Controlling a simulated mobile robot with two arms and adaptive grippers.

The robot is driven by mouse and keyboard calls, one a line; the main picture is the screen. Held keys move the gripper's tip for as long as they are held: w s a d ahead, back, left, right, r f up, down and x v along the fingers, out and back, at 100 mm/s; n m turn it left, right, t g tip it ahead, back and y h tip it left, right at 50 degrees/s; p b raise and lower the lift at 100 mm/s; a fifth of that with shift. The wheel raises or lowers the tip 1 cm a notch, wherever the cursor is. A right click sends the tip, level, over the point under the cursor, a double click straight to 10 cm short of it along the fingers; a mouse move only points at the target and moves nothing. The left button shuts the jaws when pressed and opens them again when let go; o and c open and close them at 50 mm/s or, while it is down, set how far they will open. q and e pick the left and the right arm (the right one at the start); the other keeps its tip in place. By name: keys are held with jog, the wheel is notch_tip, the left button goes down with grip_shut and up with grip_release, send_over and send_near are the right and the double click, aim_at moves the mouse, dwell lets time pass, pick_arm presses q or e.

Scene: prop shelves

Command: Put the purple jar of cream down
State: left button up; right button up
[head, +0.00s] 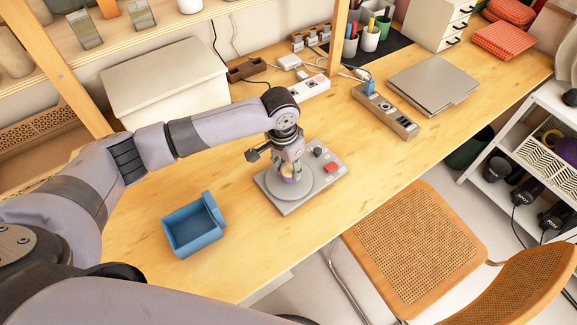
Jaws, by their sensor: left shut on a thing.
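The purple jar of cream (289,179) is small, and a tan part shows above its purple part. My left gripper (288,172) is shut on it, pointing down. The jar is over the round grey plate (301,192) of a flat grey device with a red button (333,168). I cannot tell whether the jar touches the plate. The gripper's fingers hide part of the jar. My right gripper is not in view.
A blue open box (193,232) stands left of the device. A white power strip (309,88), a grey metal strip (385,111) and grey folders (433,85) lie farther back. A chair (416,237) stands at the desk's front edge. Bare wood surrounds the device.

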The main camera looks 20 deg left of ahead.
aim_at(285, 170)
pick_arm(q)
jog(key=shift+f, duration=0.35)
jog(key=shift+f, duration=0.1)
jog(key=o, duration=1.3)
jog(key=r, duration=0.8)
jog(key=s+r, duration=0.1)
jog(key=r, duration=0.3)
jog(key=shift+a+r+b, duration=0.1)
jog(key=shift+a+b, duration=0.3)
